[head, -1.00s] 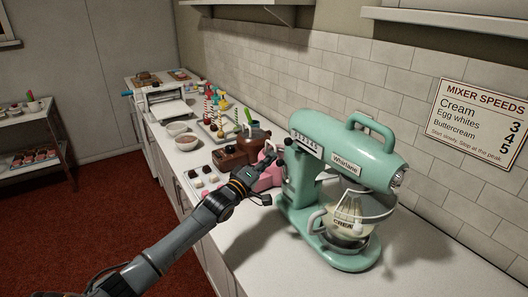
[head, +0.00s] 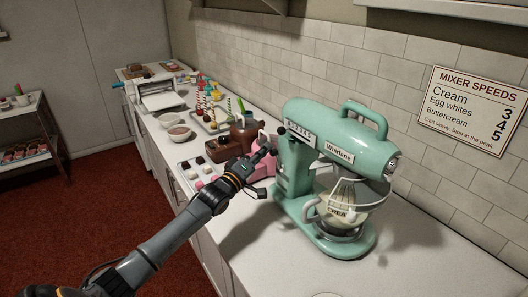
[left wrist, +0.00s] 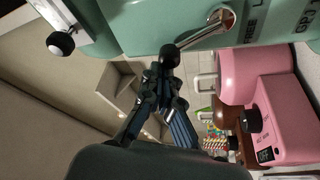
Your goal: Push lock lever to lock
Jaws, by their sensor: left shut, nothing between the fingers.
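The mint-green stand mixer (head: 335,150) stands on the white counter, and its bowl with cream sits under the head. In the left wrist view, the lock lever (left wrist: 205,32) is a shiny metal stem with a black ball at its end. Lettering reading "FREE" and a partly cut-off word are beside it. My left gripper (left wrist: 165,78) is shut and empty, its tips right at the black ball; I cannot tell whether they touch. In the head view, my left gripper (head: 265,153) is by the mixer's left side, and the lock lever cannot be made out there.
A second black-ended lever (left wrist: 62,42) sticks out of the mixer nearby. A pink machine (left wrist: 270,110) stands close beside the gripper. A brown pot (head: 243,138) and a tray of sweets (head: 198,172) are farther left. The counter in front of the mixer is mostly clear.

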